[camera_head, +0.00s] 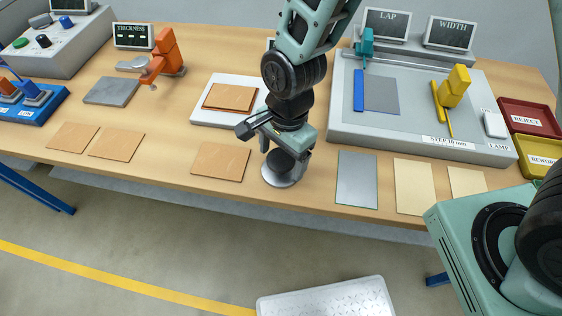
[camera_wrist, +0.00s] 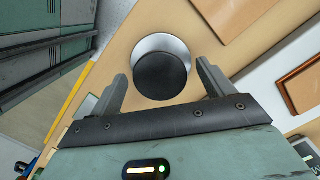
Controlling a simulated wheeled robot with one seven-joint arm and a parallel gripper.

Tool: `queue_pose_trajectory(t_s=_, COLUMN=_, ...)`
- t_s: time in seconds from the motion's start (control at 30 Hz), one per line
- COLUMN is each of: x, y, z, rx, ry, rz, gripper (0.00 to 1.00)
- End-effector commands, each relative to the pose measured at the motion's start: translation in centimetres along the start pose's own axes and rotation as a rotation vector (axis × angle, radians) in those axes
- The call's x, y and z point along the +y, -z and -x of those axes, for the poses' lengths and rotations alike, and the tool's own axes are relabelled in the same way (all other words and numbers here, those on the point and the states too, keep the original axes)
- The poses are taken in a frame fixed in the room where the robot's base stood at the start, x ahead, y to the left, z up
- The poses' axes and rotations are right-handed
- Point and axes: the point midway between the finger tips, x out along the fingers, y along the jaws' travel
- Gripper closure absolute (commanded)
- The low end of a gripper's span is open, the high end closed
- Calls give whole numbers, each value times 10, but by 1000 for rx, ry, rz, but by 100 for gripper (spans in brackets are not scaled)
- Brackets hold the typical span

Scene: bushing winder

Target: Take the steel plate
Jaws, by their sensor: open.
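A thin grey metal plate (camera_head: 357,180) lies flat on the front part of the bench, right of my gripper, in the head view. My gripper (camera_head: 284,158) hangs over the bench, pointing down at a round silver disc (camera_head: 281,184) with a black knob. In the wrist view, my gripper (camera_wrist: 162,70) has its fingers spread on either side of the black knob (camera_wrist: 160,76), and nothing is held. The silver disc also shows there (camera_wrist: 162,42). Another grey plate (camera_head: 111,91) lies at the left. I cannot tell which plate is the steel one.
Several brown sheets (camera_head: 220,161) lie on the bench. A white tray (camera_head: 199,115) with a brown piece stands behind my gripper. A grey lap fixture (camera_head: 350,120) fills the back right. Beige sheets (camera_head: 414,187) lie right of the front grey plate. Red and yellow bins (camera_head: 530,151) stand far right.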

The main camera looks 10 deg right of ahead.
Motion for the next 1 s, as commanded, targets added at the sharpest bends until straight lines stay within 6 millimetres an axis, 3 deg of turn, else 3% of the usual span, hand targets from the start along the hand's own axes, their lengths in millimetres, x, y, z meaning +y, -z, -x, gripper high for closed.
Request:
queue_pose_trajectory(t_s=0.13, x=0, y=0, z=-12, rx=-1, ry=0, rz=0, gripper=19)
queue_pose_trajectory(t_s=0.4, x=0, y=0, z=-14, rx=0, ry=1, rz=1, gripper=22)
queue_pose_trajectory(t_s=0.63, x=0, y=0, z=-13, rx=0, ry=1, rz=0, gripper=84)
queue_pose_trajectory(t_s=1.0, x=-1, y=-1, z=-8, rx=0, ry=3, rz=0, gripper=84)
